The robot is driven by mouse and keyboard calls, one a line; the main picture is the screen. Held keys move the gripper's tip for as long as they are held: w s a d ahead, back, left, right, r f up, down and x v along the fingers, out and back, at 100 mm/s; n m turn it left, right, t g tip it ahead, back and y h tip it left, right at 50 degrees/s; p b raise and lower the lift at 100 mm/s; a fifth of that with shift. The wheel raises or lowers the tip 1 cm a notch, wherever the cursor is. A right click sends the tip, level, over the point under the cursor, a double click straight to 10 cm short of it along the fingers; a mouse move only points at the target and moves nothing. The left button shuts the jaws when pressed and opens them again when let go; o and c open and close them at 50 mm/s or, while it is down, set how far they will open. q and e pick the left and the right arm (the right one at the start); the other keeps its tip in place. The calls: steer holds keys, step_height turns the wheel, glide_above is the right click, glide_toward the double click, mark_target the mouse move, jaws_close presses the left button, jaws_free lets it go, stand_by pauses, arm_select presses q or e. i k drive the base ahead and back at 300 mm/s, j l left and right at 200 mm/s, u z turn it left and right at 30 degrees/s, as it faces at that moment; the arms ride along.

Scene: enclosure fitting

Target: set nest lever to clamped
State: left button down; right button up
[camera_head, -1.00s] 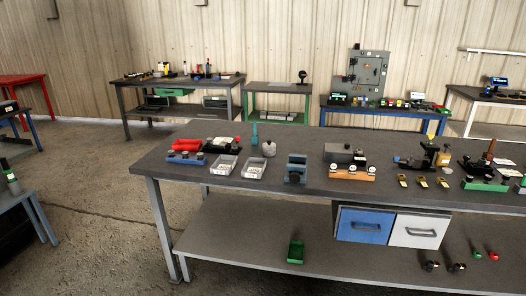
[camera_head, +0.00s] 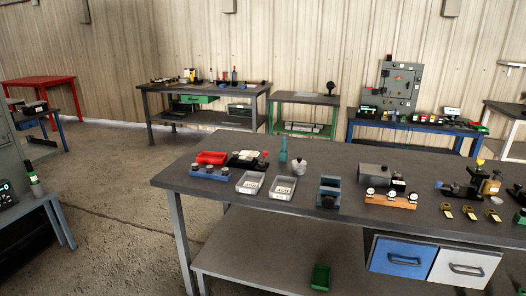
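Neither of my grippers is in view. I cannot make out for sure which part is the nest lever, or how it is set. A dark fixture with a yellow-topped upright part (camera_head: 489,184) stands at the right of the near workbench (camera_head: 240,205). A blue-grey block fixture (camera_head: 329,192) stands near the bench's front edge. To its right is an orange block with round white-faced parts (camera_head: 391,200), with a dark grey cylinder (camera_head: 373,178) behind it.
Two grey trays (camera_head: 250,183) with labels, a red bin (camera_head: 211,157) and a blue block (camera_head: 209,173) are on the bench's left. Several yellow-black tags (camera_head: 469,213) lie at the right. Blue (camera_head: 398,258) and white (camera_head: 463,268) drawers hang below. Floor at left is open.

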mark_target(261, 163)
steer(key=i+l+z, duration=0.1)
steer(key=i+l, duration=0.2)
steer(key=i, duration=0.15)
steer(key=i+l, duration=0.2)
steer(key=i, duration=0.3)
steer(key=i+j, duration=0.15)
steer(key=j, duration=0.2)
steer(key=i+j+z, duration=0.1)
steer(key=i+j, duration=0.25)
steer(key=j, duration=0.3)
steer(key=i+j+z, duration=0.1)
steer(key=j, duration=0.25)
steer(key=i+j, duration=0.2)
steer(key=j, duration=0.15)
steer(key=i+j+z, duration=0.1)
steer(key=j, duration=0.2)
steer(key=i+j, duration=0.2)
steer(key=j, duration=0.2)
steer(key=i+j+z, duration=0.1)
steer(key=j, duration=0.25)
